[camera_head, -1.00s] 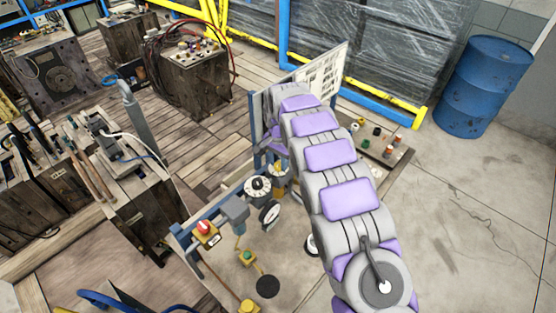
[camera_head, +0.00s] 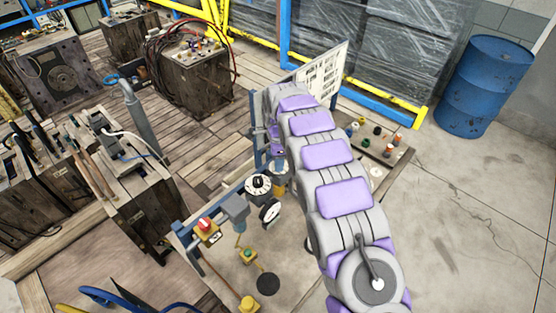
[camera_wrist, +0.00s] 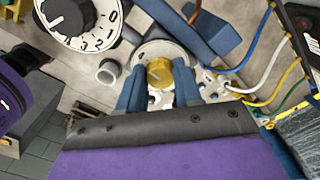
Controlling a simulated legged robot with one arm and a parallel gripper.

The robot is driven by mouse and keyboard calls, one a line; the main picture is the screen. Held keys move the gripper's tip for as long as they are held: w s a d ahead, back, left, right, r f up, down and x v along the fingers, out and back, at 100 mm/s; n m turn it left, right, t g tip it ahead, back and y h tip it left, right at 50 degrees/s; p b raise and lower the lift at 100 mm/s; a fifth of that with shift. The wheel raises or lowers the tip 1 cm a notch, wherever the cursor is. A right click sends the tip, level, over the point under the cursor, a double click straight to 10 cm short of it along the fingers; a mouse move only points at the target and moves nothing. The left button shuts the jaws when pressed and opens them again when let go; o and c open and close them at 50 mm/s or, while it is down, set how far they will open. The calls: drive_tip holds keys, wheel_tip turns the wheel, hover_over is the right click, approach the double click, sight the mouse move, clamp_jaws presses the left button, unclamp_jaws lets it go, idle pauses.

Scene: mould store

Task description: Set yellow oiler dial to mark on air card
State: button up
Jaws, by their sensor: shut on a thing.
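The yellow oiler dial (camera_wrist: 160,72) is a small ribbed knob with a pale line on its face, set on a round grey-white base. In the wrist view my gripper (camera_wrist: 158,88) has one blue finger on each side of it and is shut on it. In the head view my arm hides most of the gripper and the dial. A white card board (camera_head: 322,76) with printed panels, likely the air card, stands behind my arm; its print is too small to read.
A black knob on a white numbered dial (camera_wrist: 78,18) sits close by at the upper left in the wrist view. A gauge (camera_head: 270,211) and a red button box (camera_head: 206,228) stand on the bench. Blue, yellow and white cables (camera_wrist: 258,70) run at the right.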

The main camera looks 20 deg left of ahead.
drive_tip(key=shift+w+m, duration=0.1)
drive_tip(key=shift+m, duration=0.4)
drive_tip(key=o, duration=1)
drive_tip(key=shift+d, duration=0.1)
drive_tip(key=shift+r, duration=0.15)
drive_tip(key=shift+r+p, duration=0.55)
drive_tip(key=shift+r, duration=8)
drive_tip(key=shift+w, duration=0.1)
